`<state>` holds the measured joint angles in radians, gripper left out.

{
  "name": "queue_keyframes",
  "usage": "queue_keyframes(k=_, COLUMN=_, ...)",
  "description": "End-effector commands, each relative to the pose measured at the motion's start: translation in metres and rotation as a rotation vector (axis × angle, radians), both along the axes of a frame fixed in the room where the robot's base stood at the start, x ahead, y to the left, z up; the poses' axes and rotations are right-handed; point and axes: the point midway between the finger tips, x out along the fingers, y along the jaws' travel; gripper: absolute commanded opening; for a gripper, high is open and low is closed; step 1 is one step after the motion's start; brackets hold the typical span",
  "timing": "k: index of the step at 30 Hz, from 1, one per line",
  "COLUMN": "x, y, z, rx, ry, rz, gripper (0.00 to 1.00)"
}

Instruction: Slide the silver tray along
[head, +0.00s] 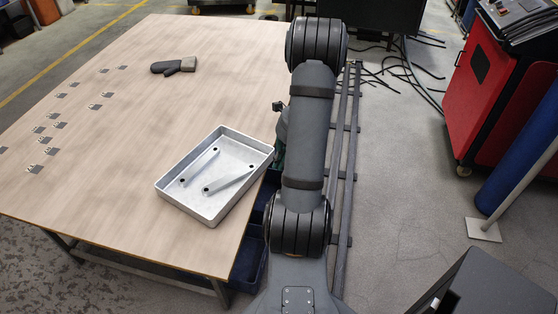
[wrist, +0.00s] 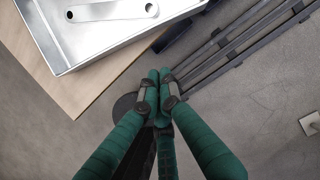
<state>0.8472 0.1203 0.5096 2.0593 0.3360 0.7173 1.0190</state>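The silver tray (head: 186,207) is a shallow rectangular metal pan on the wooden table, set at an angle near its right edge. Its right corner appears to hang slightly past that edge. It holds two metal brackets (head: 232,180) with dark holes. The tray also shows at the upper left of the wrist view (wrist: 62,66). My gripper (wrist: 159,84) has green fingers, and their tips are together with nothing visible between them. It is beyond the table edge, apart from the tray, over the floor in the wrist view. In the head view my arm mostly hides it.
The wooden table (head: 120,150) has clear room left of the tray. Small metal brackets (head: 60,125) lie at its left, and a dark glove (head: 174,67) lies farther back. A blue bin (head: 248,262) sits below the right edge. Metal rails (head: 344,170) run along the floor.

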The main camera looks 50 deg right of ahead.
Motion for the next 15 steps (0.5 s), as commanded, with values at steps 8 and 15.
queue_keyframes(k=8, x=0.013, y=0.009, z=-0.06, rx=0.003, ry=0.004, rz=0.001, gripper=0.0)
queue_keyframes(k=15, x=0.041, y=0.024, z=-0.055, rx=-0.001, ry=0.002, rz=0.002, gripper=0.0)
